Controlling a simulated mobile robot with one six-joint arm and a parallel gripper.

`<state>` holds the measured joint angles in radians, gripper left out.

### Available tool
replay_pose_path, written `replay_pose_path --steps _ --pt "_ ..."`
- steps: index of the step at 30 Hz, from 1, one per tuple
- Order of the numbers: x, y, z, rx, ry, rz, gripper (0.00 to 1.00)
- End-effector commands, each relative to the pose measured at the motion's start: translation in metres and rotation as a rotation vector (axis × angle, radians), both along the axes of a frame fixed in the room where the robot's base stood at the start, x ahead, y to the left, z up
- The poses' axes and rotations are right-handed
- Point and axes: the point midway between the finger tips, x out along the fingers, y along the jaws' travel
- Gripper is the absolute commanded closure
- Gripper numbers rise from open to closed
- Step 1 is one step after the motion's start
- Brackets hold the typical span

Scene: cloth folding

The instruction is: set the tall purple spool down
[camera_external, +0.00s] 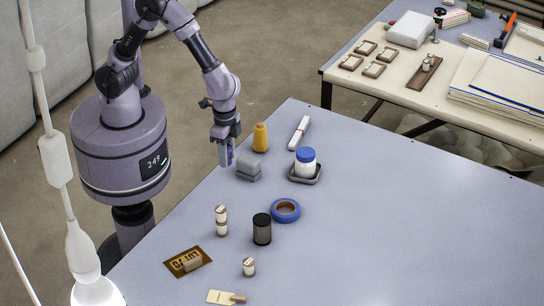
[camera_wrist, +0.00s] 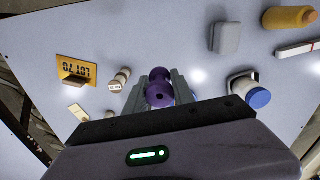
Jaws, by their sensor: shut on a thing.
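The purple spool (camera_wrist: 158,88) is between the two fingers of my gripper (camera_wrist: 157,95) in the wrist view, with a round hole in the end facing the camera. My gripper is shut on it. In the external view my gripper (camera_external: 226,154) points down near the left edge of the blue-grey table (camera_external: 370,230), just left of the grey block. There the spool is mostly hidden by the fingers, with only a little purple showing. The spool appears to be held in the air; its height above the table is hard to tell.
Blue tape (camera_external: 285,210), a dark cylinder (camera_external: 262,230), small pale spools (camera_external: 221,220) and a lot card (camera_external: 187,262) lie nearer the front. The table's right side is clear.

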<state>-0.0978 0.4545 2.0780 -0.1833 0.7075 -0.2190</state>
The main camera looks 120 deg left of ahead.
Motion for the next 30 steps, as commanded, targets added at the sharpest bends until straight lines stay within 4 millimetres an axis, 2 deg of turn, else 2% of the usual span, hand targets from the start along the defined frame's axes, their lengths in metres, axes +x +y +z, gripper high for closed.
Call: replay_pose_path --steps 5,8,12,15,18,21,24,30 --pt "-0.013 0.079 -0.028 -0.001 0.005 0.277 1.0" --pt "-0.032 0.132 -0.048 -0.002 0.005 0.469 1.0" --pt "-0.079 0.207 -0.08 -0.002 0.005 0.775 1.0" --pt "-0.118 0.249 -0.1 -0.002 0.004 0.972 1.0" --pt "-0.151 0.276 -0.115 -0.001 0.002 1.122 1.0" --pt "-0.174 0.291 -0.125 0.0 0.0 1.216 1.0" --pt "-0.184 0.297 -0.129 0.0 -0.001 1.258 1.0" --pt "-0.186 0.298 -0.13 0.0 -0.002 1.264 1.0"
